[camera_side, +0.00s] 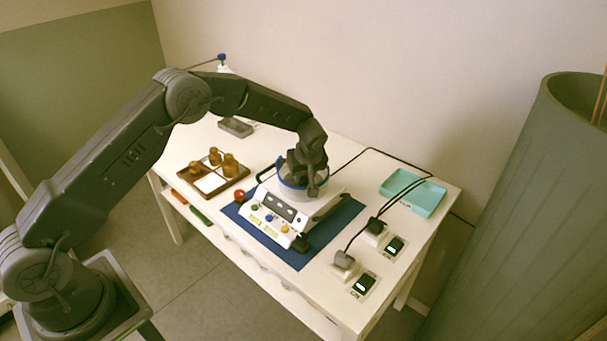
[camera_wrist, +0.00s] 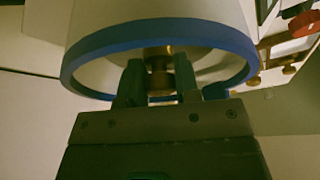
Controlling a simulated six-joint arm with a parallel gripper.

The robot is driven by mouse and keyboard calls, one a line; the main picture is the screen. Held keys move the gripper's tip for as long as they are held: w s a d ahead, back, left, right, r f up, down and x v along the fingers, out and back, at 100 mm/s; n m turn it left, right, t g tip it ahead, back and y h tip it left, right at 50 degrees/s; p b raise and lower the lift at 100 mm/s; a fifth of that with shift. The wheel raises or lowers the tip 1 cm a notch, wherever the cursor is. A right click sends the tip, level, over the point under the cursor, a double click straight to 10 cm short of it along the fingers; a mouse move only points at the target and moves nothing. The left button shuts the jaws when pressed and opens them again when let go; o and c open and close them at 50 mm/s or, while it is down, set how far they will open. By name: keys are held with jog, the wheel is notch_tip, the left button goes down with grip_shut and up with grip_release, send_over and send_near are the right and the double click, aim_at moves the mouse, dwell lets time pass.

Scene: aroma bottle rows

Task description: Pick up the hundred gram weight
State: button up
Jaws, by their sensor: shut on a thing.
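A brass weight (camera_wrist: 160,78) shows between the two fingers of my gripper (camera_wrist: 157,80) in the wrist view. My gripper is shut on it. No marking on it can be read, so its grams cannot be told. In the side view my gripper (camera_side: 306,189) points down into the blue-rimmed round pan (camera_side: 288,186) on top of a white scale. The weight is hidden there by my gripper and the rim. I cannot tell whether it touches the pan.
The white scale (camera_side: 259,217) has coloured buttons and stands on a blue mat (camera_side: 316,250). A wooden tray (camera_side: 212,199) with several brass weights (camera_side: 231,166) is left of it. A turquoise tray (camera_side: 422,194), plugs with cables (camera_side: 344,260) and small displays (camera_side: 364,284) are on the right.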

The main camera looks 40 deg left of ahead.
notch_tip(320, 180, up, 4)
jog(key=shift+f, duration=0.15)
jog(key=s+a+r, duration=0.6)
jog(key=a+r, duration=0.1)
jog(key=a, duration=0.3)
jog(key=s+a+f, duration=0.3)
jog(key=s+a, duration=0.6)
jog(key=a, duration=0.2)
jog(key=s+a+f, duration=0.4)
jog(key=s+a, duration=0.6)
send_over(210, 183)
jog(key=d, duration=0.1)
jog(key=f, duration=0.4)
jog(key=s+f, duration=0.1)
jog(key=f, duration=0.1)
jog(key=shift+d+f, duration=0.2)
jog(key=shift+f, duration=0.1)
jog(key=shift+w+f, duration=0.1)
jog(key=shift+f, duration=1.95)
